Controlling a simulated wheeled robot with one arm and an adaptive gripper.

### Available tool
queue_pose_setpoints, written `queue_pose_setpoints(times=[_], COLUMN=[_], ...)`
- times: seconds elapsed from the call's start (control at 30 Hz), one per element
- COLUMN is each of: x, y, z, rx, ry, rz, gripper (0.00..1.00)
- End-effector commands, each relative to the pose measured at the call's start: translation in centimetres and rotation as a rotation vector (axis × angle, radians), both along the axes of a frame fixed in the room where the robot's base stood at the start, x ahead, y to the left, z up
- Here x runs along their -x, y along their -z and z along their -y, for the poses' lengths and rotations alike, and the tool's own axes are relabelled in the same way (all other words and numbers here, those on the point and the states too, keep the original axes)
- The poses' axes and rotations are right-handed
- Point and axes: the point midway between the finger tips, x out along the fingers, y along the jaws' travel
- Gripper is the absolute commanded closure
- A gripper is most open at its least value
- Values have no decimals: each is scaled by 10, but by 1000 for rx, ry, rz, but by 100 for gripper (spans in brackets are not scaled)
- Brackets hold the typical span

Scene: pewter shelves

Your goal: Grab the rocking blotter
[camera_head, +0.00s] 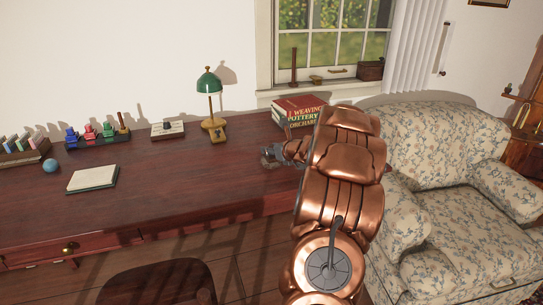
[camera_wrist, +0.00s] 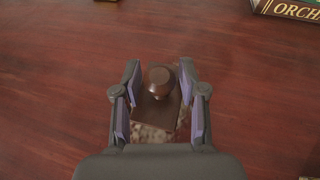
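The rocking blotter (camera_wrist: 161,98), a dark brown block with a round knob on top, sits on the desk in the wrist view. My gripper (camera_wrist: 159,68) is open, with one finger on each side of the blotter. A gap shows between the left finger and the block; the right finger is very near its edge, and I cannot tell if it touches. In the head view my gripper (camera_head: 272,157) is low over the right part of the desk, and my arm hides much of that area. I cannot make out the blotter clearly there.
On the desk (camera_head: 190,185), a book stack (camera_head: 299,116) stands behind my gripper. A green lamp (camera_head: 209,85), a notepad (camera_head: 93,178) and ink bottles (camera_head: 89,131) are farther left. A floral armchair (camera_head: 440,150) stands at the right. The desk middle is clear.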

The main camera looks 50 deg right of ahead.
Motion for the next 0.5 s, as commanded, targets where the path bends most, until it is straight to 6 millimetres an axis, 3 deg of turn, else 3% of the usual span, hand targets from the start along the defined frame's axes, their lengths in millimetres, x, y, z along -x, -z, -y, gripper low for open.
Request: queue_pose_setpoints(times=[0.03, 0.33, 0.5], x=[0, 0, 0], y=[0, 0, 0], z=[0, 0, 0], rx=[0, 0, 0], ry=[0, 0, 0], rz=[0, 0, 0], gripper=[67, 98, 100])
